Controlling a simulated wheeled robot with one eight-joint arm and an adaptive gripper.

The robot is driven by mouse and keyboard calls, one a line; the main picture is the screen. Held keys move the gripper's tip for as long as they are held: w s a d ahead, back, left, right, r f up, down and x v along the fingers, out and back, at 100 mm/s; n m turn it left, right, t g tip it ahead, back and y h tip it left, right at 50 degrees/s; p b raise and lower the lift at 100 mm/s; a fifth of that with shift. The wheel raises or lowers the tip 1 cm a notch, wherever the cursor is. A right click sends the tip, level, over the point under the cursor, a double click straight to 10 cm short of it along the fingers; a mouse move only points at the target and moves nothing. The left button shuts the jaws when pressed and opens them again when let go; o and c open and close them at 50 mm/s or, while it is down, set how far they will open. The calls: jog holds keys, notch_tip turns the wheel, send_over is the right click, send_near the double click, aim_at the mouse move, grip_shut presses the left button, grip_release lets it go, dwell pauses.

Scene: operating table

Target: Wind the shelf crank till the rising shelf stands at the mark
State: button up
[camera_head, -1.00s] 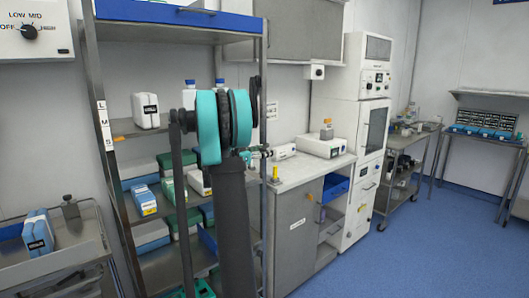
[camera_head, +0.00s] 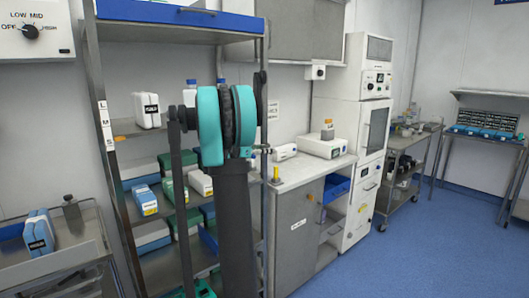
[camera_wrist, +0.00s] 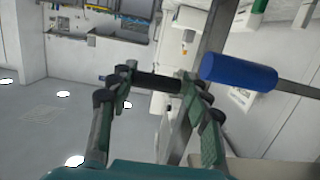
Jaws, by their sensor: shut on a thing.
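My gripper (camera_wrist: 157,82) has its two fingers shut on a black cylindrical grip, probably the crank handle (camera_wrist: 154,82), in the wrist view. In the head view my arm hides most of the gripper, and only a small part (camera_head: 262,150) shows beside the rack's right post. The shelf rack (camera_head: 104,165) stands at the left, with a white box (camera_head: 146,110) on its upper shelf (camera_head: 124,128). Lettered labels (camera_head: 105,125) run down its left post, near that shelf's height. I cannot tell which label is the mark, or which shelf rises.
A blue cylinder (camera_wrist: 238,72) on a grey rod is close to the right finger. A counter (camera_head: 290,180) with a yellow-topped item (camera_head: 276,174) stands right of the rack. A side table (camera_head: 65,262) is at the left. The blue floor (camera_head: 440,240) is open at the right.

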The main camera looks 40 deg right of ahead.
jog(key=y, duration=0.1)
jog(key=r+y, duration=0.1)
jog(key=y, duration=0.1)
jog(key=shift+s+d+r+g+y, duration=0.2)
jog(key=shift+s+d+g+y, duration=0.1)
jog(key=shift+s+d, duration=0.05)
jog(key=y, duration=0.1)
jog(key=r+y, duration=0.1)
jog(key=y, duration=0.1)
jog(key=shift+d+r+y, duration=0.15)
jog(key=shift+d+y, duration=0.15)
jog(key=y, duration=0.2)
jog(key=shift+w+d+r+y, duration=0.1)
jog(key=shift+d+r+y, duration=0.2)
jog(key=shift+d+r, duration=0.05)
jog(key=shift+d+r+g+y, duration=0.2)
jog(key=shift+d+y, duration=0.1)
jog(key=shift+y, duration=0.55)
jog(key=shift+d+r+g+y, duration=0.1)
jog(key=shift+d+g+y, duration=0.15)
jog(key=shift+y, duration=0.6)
jog(key=o, duration=1)
jog(key=shift+d, duration=0.1)
jog(key=shift+w+a, duration=0.1)
jog(key=shift+a, duration=0.1)
